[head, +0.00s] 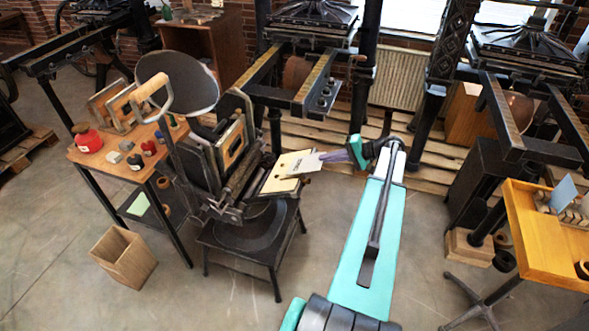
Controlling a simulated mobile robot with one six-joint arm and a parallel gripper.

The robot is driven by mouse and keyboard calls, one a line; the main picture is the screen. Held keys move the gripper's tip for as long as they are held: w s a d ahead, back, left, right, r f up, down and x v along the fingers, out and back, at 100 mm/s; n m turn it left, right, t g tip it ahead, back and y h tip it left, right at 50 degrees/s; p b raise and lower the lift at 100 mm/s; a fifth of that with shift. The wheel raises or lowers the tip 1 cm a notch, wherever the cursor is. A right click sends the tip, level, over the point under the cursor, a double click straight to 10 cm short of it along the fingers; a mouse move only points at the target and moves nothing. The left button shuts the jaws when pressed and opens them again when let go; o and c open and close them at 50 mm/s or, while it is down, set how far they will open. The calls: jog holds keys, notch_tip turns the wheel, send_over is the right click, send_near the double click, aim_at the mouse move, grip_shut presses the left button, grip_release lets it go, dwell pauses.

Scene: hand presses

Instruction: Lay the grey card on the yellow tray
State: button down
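A pale grey card (297,164) with small dark print shows at the right side of the small press in the middle. Beneath and in front of it is a pale yellow tray (279,185) on that press. The card overlaps the tray in the picture, and I cannot tell whether it touches it. My gripper (323,157) reaches in from the right, with its fingers at the card's right edge. It appears shut on the card, though the gap between the fingers is too small to see clearly.
The press has a round disc (178,84) and stands on a dark stool (272,251). A side table with ink pots (88,138) is to the left, with a wooden bin (123,258) below. Large presses stand behind. An orange-yellow desk (545,232) is at the right. Front floor is mostly clear.

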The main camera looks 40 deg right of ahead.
jog(key=shift+s+d+r, duration=0.15)
jog(key=shift+s+r, duration=0.1)
jog(key=shift+r, duration=0.2)
jog(key=shift+s+d+r, duration=0.15)
jog(key=shift+s+r, duration=0.05)
jog(key=shift+r, duration=0.25)
jog(key=shift+a, duration=0.1)
